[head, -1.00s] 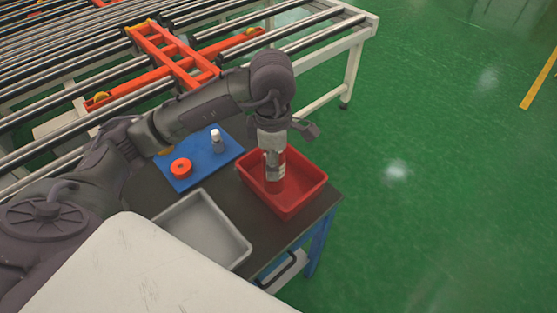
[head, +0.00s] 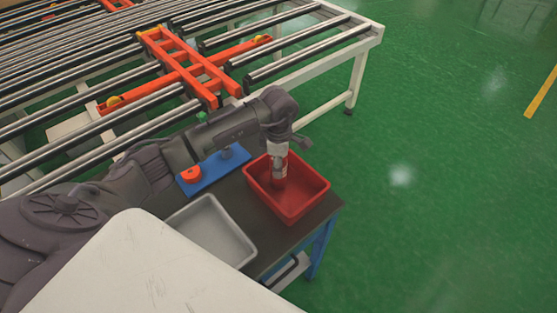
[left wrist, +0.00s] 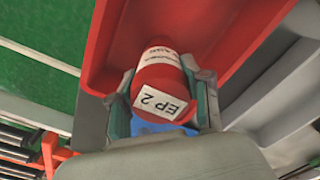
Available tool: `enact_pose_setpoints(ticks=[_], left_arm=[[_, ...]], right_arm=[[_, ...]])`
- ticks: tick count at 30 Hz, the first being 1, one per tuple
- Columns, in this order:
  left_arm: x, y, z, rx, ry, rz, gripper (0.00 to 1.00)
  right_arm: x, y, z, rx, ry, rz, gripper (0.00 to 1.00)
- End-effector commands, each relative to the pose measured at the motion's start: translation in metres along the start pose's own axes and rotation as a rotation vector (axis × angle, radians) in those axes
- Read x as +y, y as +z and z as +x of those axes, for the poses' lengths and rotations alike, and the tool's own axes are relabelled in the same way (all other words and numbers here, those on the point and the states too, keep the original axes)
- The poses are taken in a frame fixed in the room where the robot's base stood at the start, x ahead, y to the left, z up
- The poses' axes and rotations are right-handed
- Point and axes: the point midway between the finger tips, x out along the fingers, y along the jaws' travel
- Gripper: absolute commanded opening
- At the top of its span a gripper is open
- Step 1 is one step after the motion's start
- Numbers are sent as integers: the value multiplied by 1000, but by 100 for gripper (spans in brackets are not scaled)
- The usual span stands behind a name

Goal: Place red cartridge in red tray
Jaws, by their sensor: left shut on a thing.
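The red cartridge (left wrist: 162,82), with a white label reading "EP 2", is between the two fingers of my left gripper (left wrist: 163,98) in the left wrist view. The gripper is shut on it. In the head view my left gripper (head: 279,168) points down into the red tray (head: 310,208), and the cartridge is mostly hidden by the fingers. The red tray's wall also shows around the cartridge in the left wrist view (left wrist: 100,48). I cannot tell whether the cartridge touches the tray floor. My right gripper is not in view.
A grey tray (head: 236,247) stands left of the red tray on the dark table (head: 283,240). A blue mat (head: 212,176) with a red round piece (head: 190,174) lies behind it, partly covered by my arm. A roller conveyor (head: 310,55) stands behind the table. Green floor is clear at right.

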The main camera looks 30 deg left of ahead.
Motion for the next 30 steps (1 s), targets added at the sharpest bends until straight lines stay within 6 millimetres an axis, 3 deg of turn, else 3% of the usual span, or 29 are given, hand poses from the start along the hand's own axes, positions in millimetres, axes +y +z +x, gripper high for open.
enact_pose_setpoints(ticks=[9, 10, 14, 23, 30], left_arm=[[1, 0, 3, -2, 4, 0, 6], [1, 0, 4, -1, 3, 0, 50], [1, 0, 2, -2, 3, 0, 72], [1, 0, 2, -1, 3, 0, 74], [2, 0, -21, -3, 9, 0, 74]], right_arm=[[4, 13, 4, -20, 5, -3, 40], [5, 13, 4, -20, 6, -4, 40], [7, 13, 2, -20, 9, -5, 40], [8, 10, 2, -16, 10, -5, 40], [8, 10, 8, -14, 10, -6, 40]])
